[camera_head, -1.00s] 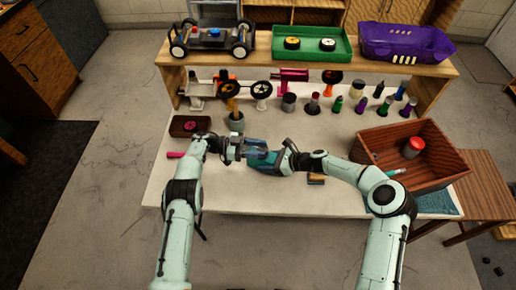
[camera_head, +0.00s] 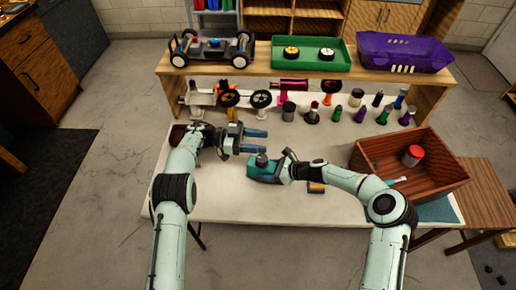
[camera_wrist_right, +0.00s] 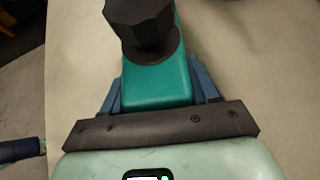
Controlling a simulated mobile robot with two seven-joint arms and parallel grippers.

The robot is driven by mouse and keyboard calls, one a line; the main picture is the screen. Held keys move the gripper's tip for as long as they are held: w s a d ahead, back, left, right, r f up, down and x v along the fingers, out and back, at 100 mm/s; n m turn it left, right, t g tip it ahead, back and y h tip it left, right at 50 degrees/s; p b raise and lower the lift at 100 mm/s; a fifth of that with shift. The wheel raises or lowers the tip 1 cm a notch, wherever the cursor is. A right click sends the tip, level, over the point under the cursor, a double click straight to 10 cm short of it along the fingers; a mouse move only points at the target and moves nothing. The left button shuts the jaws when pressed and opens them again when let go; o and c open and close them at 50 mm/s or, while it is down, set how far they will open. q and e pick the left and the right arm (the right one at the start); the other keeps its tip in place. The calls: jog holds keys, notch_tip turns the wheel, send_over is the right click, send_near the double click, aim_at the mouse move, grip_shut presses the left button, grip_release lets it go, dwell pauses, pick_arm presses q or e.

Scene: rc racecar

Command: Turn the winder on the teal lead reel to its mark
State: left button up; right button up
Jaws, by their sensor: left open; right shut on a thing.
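The teal lead reel (camera_head: 263,172) is at the middle front of the white table, held in my right gripper (camera_head: 272,171). Its dark faceted winder (camera_head: 262,160) stands up on top. In the right wrist view the teal body (camera_wrist_right: 160,88) lies between the two blue fingers of my right gripper (camera_wrist_right: 158,86), and the black winder (camera_wrist_right: 140,24) is at the top, cut by the edge. I cannot make out a mark. My left gripper (camera_head: 257,140) is open and empty, just behind the winder and apart from it.
A wooden crate (camera_head: 448,177) with a red-lidded jar (camera_head: 412,155) stands at the right. Several bottles and wheel stands line the back of the table under a shelf (camera_head: 270,66). A small orange-brown block (camera_head: 316,187) lies right of the reel.

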jog(key=shift+s+f, duration=0.1)
jog(key=shift+f, duration=0.1)
jog(key=o, duration=1.1)
jog(key=shift+c, duration=0.2)
jog(key=shift+r, duration=0.1)
jog(key=v, duration=1.2)
